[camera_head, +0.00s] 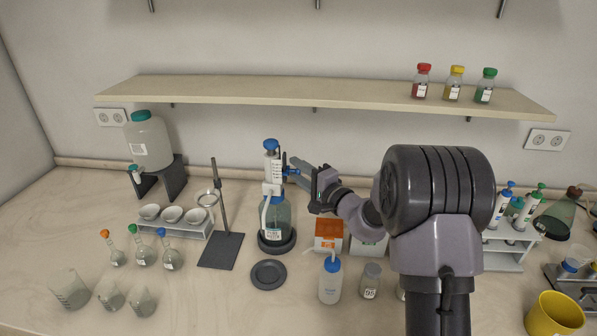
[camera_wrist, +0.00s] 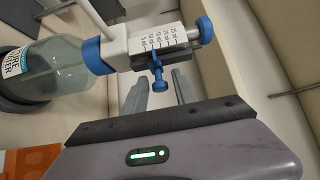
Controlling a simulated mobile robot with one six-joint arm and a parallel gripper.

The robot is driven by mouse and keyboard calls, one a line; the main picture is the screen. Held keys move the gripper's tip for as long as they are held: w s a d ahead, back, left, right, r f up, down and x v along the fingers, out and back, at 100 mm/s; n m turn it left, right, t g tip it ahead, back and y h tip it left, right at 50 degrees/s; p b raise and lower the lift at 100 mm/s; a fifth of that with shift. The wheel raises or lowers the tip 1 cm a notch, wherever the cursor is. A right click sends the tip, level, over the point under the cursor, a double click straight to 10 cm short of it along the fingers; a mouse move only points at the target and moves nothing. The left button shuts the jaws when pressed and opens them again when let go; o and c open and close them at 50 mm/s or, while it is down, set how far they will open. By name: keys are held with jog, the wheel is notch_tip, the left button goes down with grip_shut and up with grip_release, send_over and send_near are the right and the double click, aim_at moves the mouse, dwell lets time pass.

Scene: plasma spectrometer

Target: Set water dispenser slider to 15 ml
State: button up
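The water dispenser (camera_head: 277,215) is a bottle labelled pure water with a white scaled pump and blue cap, upright on a dark round base. In the wrist view its bottle (camera_wrist: 62,70) lies sideways at the left. The slider also shows in the head view (camera_head: 291,171). My gripper (camera_wrist: 160,88) is open, with its grey fingers on either side of the knob's stem end. Contact is not visible.
A retort stand (camera_head: 222,250) and a dark round disc (camera_head: 268,275) are near the dispenser. A shelf (camera_head: 300,92) runs above.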

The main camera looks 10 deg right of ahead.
grip_shut()
dwell(1.2)
